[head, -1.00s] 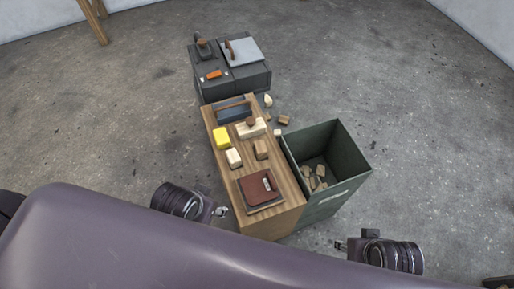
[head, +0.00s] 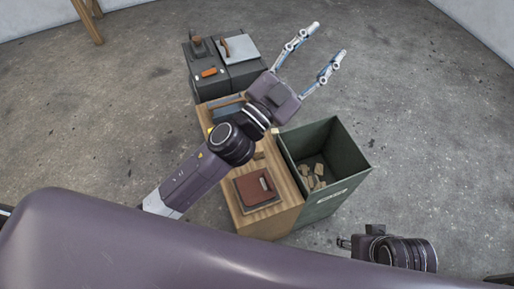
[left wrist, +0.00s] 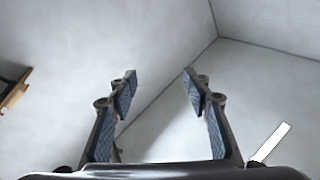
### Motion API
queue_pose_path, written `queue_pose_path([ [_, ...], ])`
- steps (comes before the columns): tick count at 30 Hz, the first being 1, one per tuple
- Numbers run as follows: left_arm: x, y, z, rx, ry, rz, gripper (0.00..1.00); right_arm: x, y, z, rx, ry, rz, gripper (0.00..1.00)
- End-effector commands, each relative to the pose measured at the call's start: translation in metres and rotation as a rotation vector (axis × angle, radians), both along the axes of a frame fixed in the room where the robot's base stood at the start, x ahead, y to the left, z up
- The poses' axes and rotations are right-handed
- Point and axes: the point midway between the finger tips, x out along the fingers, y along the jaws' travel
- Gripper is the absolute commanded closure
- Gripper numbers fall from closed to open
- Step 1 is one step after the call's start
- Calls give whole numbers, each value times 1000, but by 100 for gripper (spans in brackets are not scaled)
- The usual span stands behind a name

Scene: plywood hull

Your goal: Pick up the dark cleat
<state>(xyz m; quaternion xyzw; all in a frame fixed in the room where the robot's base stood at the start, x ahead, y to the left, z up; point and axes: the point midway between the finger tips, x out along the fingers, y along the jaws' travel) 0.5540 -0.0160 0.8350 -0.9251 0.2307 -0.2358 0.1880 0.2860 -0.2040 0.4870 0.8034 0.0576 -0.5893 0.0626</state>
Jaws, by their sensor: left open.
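My left gripper (head: 330,39) reaches across the wooden bench, past its far right side, with its two fingers spread and nothing between them. In the left wrist view the same open fingers (left wrist: 160,73) face bare pale wall. I cannot pick out the dark cleat for certain now; my left arm and gripper body cover much of the bench top, where small blocks stood in the earlier frame. My right gripper (head: 344,243) is low at the right, small and edge-on, away from the bench.
The wooden bench (head: 285,214) bears a reddish-brown flat case (head: 254,186) at its near end. A dark green bin (head: 346,151) with several wood scraps (head: 313,177) stands at its right. Dark grey cabinets (head: 236,77) stand behind, bearing tools. Open floor surrounds them.

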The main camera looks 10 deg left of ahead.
Motion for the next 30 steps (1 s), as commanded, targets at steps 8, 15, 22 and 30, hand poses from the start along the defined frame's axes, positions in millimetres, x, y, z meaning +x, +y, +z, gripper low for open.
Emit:
queue_pose_path([
  [8, -86, -127, -6, 353, -322, -547, 55, -1, 0, 3, 0, -3, 0, 60],
  [15, -132, -144, -124, 863, -330, -953, 55, -2, -1, 5, 0, -4, 0, 60],
  [22, -104, -46, -240, 1469, -65, -1135, 55, -3, -1, 7, 0, -6, 0, 60],
  [30, -50, 95, -270, 1953, 340, -1050, 55, -4, -1, 9, 0, -7, -1, 60],
])
